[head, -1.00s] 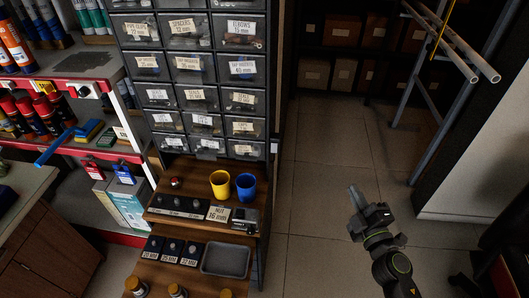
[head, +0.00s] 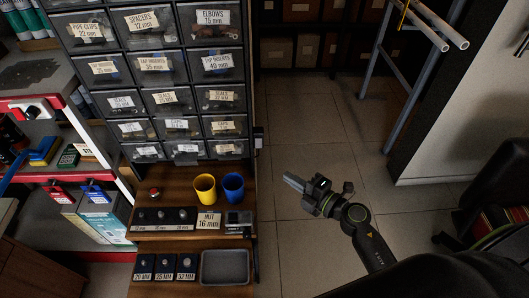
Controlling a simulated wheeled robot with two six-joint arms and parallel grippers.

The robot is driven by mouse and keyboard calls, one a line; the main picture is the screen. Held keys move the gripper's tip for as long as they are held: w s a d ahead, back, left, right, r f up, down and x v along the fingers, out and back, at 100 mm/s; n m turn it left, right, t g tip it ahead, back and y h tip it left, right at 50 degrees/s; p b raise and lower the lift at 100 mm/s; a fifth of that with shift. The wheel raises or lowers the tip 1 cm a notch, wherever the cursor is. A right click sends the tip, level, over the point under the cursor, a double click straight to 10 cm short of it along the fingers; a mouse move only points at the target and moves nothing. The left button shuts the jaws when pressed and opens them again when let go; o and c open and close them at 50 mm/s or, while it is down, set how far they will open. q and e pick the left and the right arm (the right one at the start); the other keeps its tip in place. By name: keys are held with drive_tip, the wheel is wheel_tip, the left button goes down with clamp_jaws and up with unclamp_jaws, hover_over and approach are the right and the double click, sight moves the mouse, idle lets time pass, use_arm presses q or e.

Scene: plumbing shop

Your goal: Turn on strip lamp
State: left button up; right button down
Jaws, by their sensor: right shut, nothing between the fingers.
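No strip lamp can be made out in the head view. A small dark box (head: 258,138) with a pale spot sits on the right side edge of the drawer cabinet (head: 180,75); it may be a switch, but it is too small to tell. My right gripper (head: 292,182) is shut and empty. It points left over the floor, to the right of the cabinet's wooden shelf and apart from it, lower than the dark box. My left gripper is not in view.
The wooden shelf (head: 178,213) holds a yellow cup (head: 204,189), a blue cup (head: 233,188), a red button-like knob (head: 154,194) and a grey tray (head: 224,267). A metal pipe rack (head: 392,110) stands at the right. The tiled floor (head: 315,130) between is clear.

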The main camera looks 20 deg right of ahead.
approach(256, 147)
drive_tip(key=w+a, duration=0.1)
drive_tip(key=a, duration=0.3)
drive_tip(key=shift+w+d+f, duration=0.1)
drive_tip(key=shift+w+d, duration=0.05)
drive_tip(key=shift+w, duration=0.55)
drive_tip(key=shift+w+d+f, duration=0.1)
drive_tip(key=shift+w+d, duration=0.1)
drive_tip(key=shift+w, duration=0.5)
drive_tip(key=shift+w+d+f, duration=0.1)
drive_tip(key=shift+w+d, duration=0.05)
drive_tip(key=shift+w, duration=0.55)
drive_tip(key=shift+w, duration=0.2)
